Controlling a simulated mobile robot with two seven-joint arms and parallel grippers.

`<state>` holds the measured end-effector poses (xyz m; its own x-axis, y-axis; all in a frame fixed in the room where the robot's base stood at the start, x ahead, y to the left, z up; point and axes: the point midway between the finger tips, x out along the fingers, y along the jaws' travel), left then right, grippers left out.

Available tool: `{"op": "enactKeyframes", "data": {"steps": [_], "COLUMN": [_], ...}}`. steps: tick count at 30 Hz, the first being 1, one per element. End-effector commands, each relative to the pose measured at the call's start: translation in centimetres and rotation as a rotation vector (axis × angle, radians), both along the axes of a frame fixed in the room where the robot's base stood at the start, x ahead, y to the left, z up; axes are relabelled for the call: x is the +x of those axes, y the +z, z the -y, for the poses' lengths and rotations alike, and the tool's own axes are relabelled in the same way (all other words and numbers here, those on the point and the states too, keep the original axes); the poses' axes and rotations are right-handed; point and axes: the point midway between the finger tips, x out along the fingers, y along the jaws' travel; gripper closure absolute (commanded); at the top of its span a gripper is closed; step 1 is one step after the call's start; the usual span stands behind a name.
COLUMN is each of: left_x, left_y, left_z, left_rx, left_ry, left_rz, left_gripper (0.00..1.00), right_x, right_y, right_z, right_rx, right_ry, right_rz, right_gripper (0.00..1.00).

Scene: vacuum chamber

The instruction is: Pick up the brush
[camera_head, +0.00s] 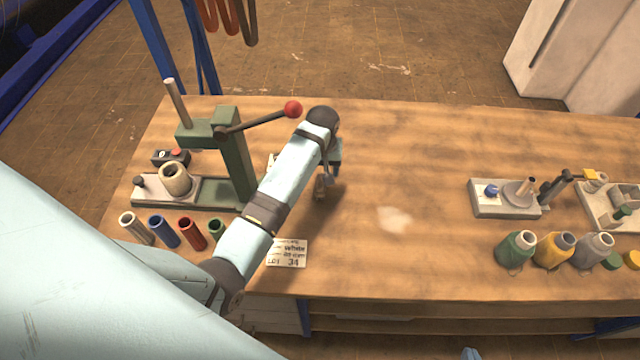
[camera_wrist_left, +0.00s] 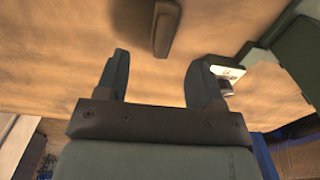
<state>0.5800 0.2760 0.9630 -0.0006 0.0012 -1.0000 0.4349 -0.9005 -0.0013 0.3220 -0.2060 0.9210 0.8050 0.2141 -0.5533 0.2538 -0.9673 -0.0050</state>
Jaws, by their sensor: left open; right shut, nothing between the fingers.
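My left gripper (camera_head: 324,186) hangs over the middle-left of the bench, its fingers pointing down. In the left wrist view its two fingers (camera_wrist_left: 158,64) are apart with only bare wood between them. A brown, block-like thing (camera_wrist_left: 166,28), which looks like the brush, lies beyond the fingertips near the top edge of that view, apart from both fingers. Its far end is cut off and no bristles show. In the head view I cannot make it out clearly around my wrist and fingers.
A green lever press (camera_head: 236,160) with a red knob stands left of my arm. Several spools (camera_head: 162,231) and a label card (camera_head: 288,254) are near the front left. Cones of thread (camera_head: 553,250) and a small winder (camera_head: 505,198) stand right. The bench (camera_head: 420,150) centre is clear.

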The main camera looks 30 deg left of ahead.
Motion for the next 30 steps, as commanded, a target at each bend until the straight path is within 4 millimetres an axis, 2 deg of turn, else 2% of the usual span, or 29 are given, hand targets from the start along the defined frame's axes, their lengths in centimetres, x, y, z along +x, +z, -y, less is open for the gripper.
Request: {"op": "enactKeyframes", "data": {"steps": [3,11,19,28,29,30], "left_x": [0.0,0.0,0.2,0.2,0.2,0.2], "left_y": [-1.9,-3.8,-7.7,-8.4,-8.4,-8.4], "left_z": [-0.1,-0.2,-0.5,-0.5,-0.5,-0.5], "left_rx": [0.000,0.001,0.000,0.000,0.000,0.000], "left_ry": [0.000,0.000,0.000,0.000,0.000,0.000], "left_rz": [-0.001,0.000,-0.001,0.001,0.001,0.001], "left_gripper": [0.38,0.38,0.38,0.38,0.41,0.50], "right_x": [-0.1,0.1,0.7,0.6,0.5,0.5], "right_y": [0.1,0.6,1.2,0.7,0.6,0.6], "right_z": [0.0,0.0,0.0,-0.1,-0.1,-0.1], "right_rx": [-0.001,0.001,0.019,0.026,0.024,0.023], "right_ry": [-0.001,-0.003,-0.027,-0.036,-0.036,-0.035], "right_rz": [-0.001,0.002,0.001,-0.010,-0.012,-0.013], "right_gripper": [1.00,1.00,1.00,1.00,1.00,1.00]}}
